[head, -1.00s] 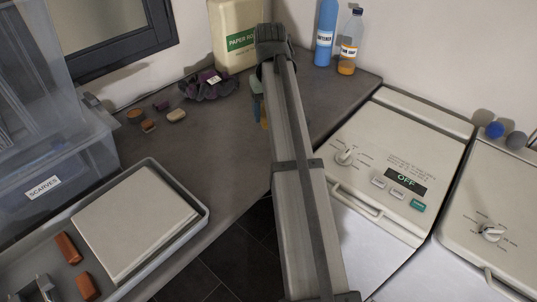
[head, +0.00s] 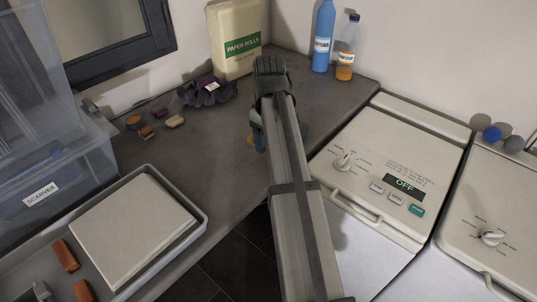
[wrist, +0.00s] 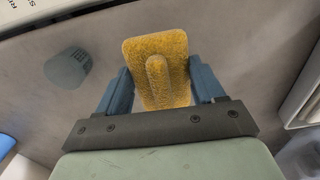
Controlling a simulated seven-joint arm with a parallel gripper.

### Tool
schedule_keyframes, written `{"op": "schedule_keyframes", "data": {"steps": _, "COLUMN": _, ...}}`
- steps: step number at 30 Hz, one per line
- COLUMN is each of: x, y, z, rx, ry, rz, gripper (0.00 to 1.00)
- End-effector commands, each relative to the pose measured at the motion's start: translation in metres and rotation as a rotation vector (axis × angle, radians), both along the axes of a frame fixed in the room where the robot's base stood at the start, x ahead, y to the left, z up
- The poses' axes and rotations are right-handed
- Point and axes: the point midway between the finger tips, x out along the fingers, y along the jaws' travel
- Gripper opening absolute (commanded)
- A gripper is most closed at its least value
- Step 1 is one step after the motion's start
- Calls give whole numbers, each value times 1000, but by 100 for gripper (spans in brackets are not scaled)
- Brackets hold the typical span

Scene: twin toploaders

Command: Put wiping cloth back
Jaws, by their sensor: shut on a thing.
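My gripper (wrist: 160,85) is shut on the yellow wiping cloth (wrist: 158,62), which sticks out folded between the two blue fingers in the wrist view. In the head view my gripper (head: 257,136) hangs over the dark counter, mostly hidden behind my arm. Only a small yellow bit of the cloth (head: 250,140) shows there. I cannot tell whether the cloth touches the counter.
A paper rolls pack (head: 234,30), blue bottle (head: 323,40) and orange-filled bottle (head: 346,52) stand at the back. A dark purple bundle (head: 207,91) lies left. A grey-blue cup-like thing (wrist: 68,67) is near my gripper. A washer (head: 392,160) stands right.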

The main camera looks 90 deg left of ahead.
Motion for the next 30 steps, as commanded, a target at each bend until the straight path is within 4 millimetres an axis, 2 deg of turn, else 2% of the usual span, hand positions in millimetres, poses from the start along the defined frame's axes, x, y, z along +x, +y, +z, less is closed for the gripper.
{"op": "schedule_keyframes", "data": {"steps": 3, "x": 0, "y": -1, "z": -19, "rx": -1, "ry": 0, "rz": -1, "gripper": 35}}
{"op": "schedule_keyframes", "data": {"steps": 10, "x": 0, "y": -1, "z": -35, "rx": -1, "ry": -1, "rz": -2, "gripper": 35}}
{"op": "schedule_keyframes", "data": {"steps": 17, "x": 0, "y": -1, "z": -62, "rx": -1, "ry": 0, "rz": -2, "gripper": 35}}
{"op": "schedule_keyframes", "data": {"steps": 29, "x": 0, "y": 0, "z": -66, "rx": 0, "ry": 0, "rz": -2, "gripper": 35}}
{"op": "schedule_keyframes", "data": {"steps": 30, "x": 0, "y": 0, "z": -66, "rx": 0, "ry": 0, "rz": -2, "gripper": 69}}
